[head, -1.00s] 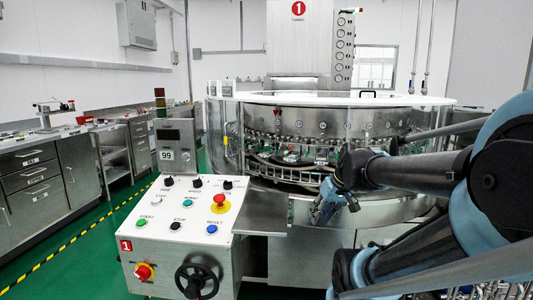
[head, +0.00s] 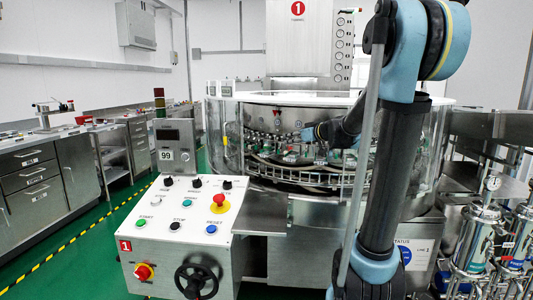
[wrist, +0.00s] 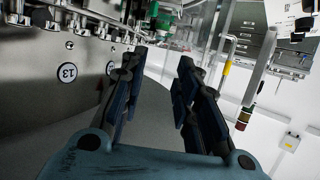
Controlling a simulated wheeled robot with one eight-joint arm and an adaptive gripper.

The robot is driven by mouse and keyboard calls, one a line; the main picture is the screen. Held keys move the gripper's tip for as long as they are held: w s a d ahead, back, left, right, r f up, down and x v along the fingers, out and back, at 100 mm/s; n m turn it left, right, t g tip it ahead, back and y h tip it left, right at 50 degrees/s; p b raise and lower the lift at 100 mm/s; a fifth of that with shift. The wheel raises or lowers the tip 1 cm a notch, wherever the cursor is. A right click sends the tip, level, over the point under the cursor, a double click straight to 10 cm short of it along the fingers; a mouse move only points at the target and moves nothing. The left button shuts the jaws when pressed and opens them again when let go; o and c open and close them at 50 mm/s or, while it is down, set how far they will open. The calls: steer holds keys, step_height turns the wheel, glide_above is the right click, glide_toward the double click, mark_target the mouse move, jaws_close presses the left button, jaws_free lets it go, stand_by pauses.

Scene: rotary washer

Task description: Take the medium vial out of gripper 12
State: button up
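My gripper (wrist: 160,62) is open and empty in the wrist view, its two dark finger pads apart with only background between them. In the head view my gripper (head: 312,134) is small and reaches into the rotary washer (head: 275,122), close to its numbered drum wall. In the wrist view a plate marked 13 (wrist: 67,73) is on the metal drum wall left of my fingers. A second round plate (wrist: 110,67) beside it is too oblique to read. I cannot make out the medium vial or tell which clamp is gripper 12.
Clamps and metal fittings (wrist: 75,20) line the drum at the upper left of the wrist view. A clear guard and rail (head: 300,178) ring the washer. The control panel (head: 185,220) stands in front; steel filter housings (head: 480,235) are at the right.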

mark_target(268, 146)
steer(key=x, duration=1.7)
steer(key=shift+w+a, duration=0.15)
steer(key=shift+w, duration=0.05)
steer(key=c, duration=0.4)
